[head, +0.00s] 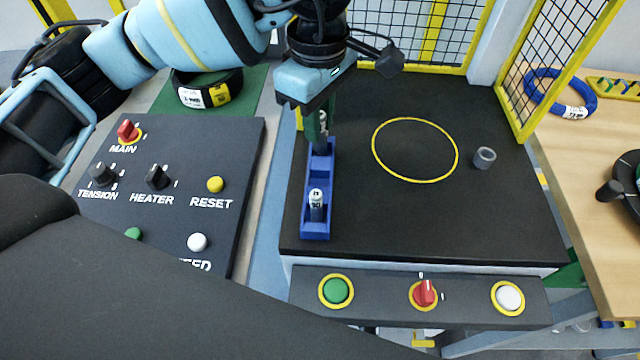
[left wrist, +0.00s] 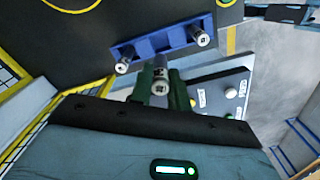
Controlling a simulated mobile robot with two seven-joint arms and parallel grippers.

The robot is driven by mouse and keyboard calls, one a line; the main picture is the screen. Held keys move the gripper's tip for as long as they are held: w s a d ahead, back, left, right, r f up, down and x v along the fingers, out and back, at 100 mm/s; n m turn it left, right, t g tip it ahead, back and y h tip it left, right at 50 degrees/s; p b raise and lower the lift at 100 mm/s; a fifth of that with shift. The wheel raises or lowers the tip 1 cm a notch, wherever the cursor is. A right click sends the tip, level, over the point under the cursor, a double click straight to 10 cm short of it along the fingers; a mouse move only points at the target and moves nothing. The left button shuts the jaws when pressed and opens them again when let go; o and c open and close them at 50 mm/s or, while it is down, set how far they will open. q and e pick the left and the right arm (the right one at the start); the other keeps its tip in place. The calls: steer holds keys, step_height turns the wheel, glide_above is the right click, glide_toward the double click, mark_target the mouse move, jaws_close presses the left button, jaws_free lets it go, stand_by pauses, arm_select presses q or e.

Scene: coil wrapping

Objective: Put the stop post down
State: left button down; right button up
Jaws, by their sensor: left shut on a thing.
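My left gripper (head: 320,132) points down over the far half of the blue rack (head: 318,165), its dark green fingers shut on a grey stop post. In the left wrist view the held post (left wrist: 160,87) sits between the fingers, in front of the rack (left wrist: 160,45). I cannot tell whether its lower end touches the rack. Another post (head: 316,205) stands upright in the near end of the rack. The left wrist view shows posts at both rack ends, one at the left (left wrist: 122,67) and one at the right (left wrist: 203,38). My right gripper is not in view.
The black table top (head: 520,215) has a yellow ring marking (head: 415,180) and a short grey cylinder (head: 484,157). A yellow-framed mesh guard (head: 560,60) borders the back and right. A control panel (head: 170,185) lies left, and a button strip (head: 450,300) runs along the front.

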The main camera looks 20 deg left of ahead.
arm_select(q)
steer(key=shift+f, duration=5)
steer(key=shift+f, duration=0.15)
steer(key=c, duration=1.3)
jaws_free()
steer(key=shift+c, duration=0.2)
step_height(320, 180, up, 12)
steer(key=shift+r, duration=0.15)
